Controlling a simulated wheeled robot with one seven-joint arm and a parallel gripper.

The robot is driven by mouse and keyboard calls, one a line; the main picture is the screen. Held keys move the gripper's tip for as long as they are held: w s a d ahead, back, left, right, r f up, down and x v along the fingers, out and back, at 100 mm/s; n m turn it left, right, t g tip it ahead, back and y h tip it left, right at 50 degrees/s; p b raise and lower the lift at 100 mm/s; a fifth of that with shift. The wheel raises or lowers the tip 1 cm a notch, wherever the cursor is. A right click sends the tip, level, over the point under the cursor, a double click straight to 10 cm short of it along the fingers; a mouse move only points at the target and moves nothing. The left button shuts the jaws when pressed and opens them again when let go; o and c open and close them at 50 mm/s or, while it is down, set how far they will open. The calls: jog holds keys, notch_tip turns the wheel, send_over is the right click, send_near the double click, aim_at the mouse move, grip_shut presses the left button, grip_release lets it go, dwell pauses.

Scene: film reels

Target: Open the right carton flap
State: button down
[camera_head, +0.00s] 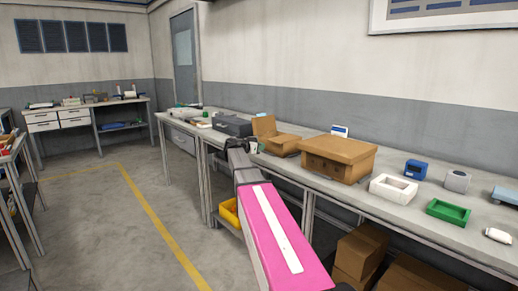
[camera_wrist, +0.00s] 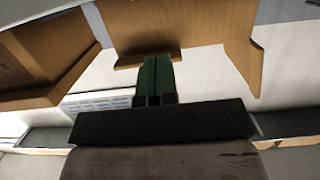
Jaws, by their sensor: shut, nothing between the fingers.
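A small open carton (camera_head: 284,143) stands on the long bench, with one flap (camera_head: 264,126) raised at its left. In the wrist view its cardboard (camera_wrist: 180,25) fills the top middle. One flap (camera_wrist: 247,60) hangs out at the right there, and a narrow flap edge (camera_wrist: 133,60) lies by my fingertips. My gripper (camera_wrist: 158,62) has its green fingers together and empty, overlapping that edge; I cannot tell whether they touch it. In the head view my gripper (camera_head: 254,147) is just left of the carton, partly hidden by my arm.
A larger carton (camera_head: 338,157) stands close on the right; its side (camera_wrist: 45,60) shows at the left of the wrist view. A dark grey case (camera_head: 232,126) is left of the small carton. White (camera_head: 393,188) and green (camera_head: 448,211) trays lie farther right.

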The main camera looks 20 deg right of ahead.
aim_at(274, 139)
jog(key=shift+r+x, duration=0.2)
jog(key=shift+x, duration=0.95)
jog(key=shift+r+x, duration=0.25)
jog(key=shift+x, duration=0.85)
jog(key=shift+d, duration=0.1)
jog(key=shift+a, duration=0.2)
jog(key=shift+s+r, duration=0.1)
jog(key=shift+s+d+r, duration=0.1)
jog(key=shift+s+r, duration=0.05)
jog(key=shift+r, duration=0.6)
jog(key=shift+s+r, duration=0.1)
jog(key=shift+r, duration=0.65)
jog(key=a, duration=1)
jog(key=shift+s+a, duration=0.2)
jog(key=shift+s, duration=0.1)
